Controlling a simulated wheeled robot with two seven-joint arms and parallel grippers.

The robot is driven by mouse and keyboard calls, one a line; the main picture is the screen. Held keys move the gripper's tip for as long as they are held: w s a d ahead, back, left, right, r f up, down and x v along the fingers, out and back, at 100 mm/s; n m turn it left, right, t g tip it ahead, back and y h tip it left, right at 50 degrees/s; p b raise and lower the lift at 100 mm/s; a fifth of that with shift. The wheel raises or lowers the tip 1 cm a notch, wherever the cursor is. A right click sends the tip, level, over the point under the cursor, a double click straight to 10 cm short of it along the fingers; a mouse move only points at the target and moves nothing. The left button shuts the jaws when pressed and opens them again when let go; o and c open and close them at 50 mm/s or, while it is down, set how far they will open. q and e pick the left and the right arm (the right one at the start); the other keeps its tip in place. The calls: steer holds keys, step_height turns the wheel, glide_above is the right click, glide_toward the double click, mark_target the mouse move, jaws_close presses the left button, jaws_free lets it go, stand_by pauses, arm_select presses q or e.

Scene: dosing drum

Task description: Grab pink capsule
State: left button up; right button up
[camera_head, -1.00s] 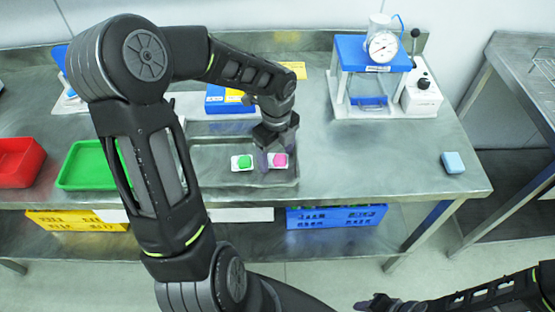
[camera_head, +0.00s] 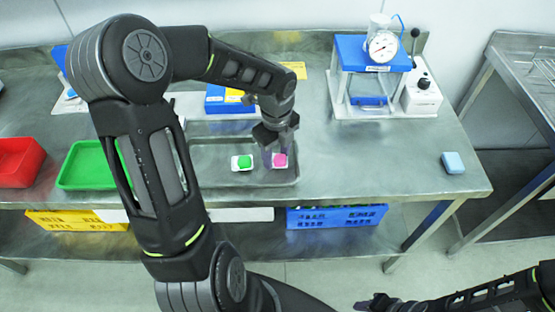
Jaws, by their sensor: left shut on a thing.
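The pink capsule (camera_head: 280,160) sits on a small white square base in the metal tray (camera_head: 215,180) on the steel table. My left gripper (camera_head: 274,155) points down over it from behind, its fingers at the capsule and shut on it. The fingers partly hide the capsule. A green capsule (camera_head: 244,162) on a similar white base lies just to the left in the same tray. My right gripper (camera_head: 378,303) is low at the bottom edge, away from the table; its jaws are too small and dark to read.
A green bin (camera_head: 88,166) and a red bin (camera_head: 20,163) stand at the left. A blue-topped press with a gauge (camera_head: 372,60) stands at the back right. A light blue block (camera_head: 453,163) lies near the right edge.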

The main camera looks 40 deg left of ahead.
mark_target(277, 158)
arm_select(q)
step_height(277, 158, up, 10)
steer(key=shift+b, duration=0.4)
steer(key=shift+d, duration=0.15)
stand_by(0.7)
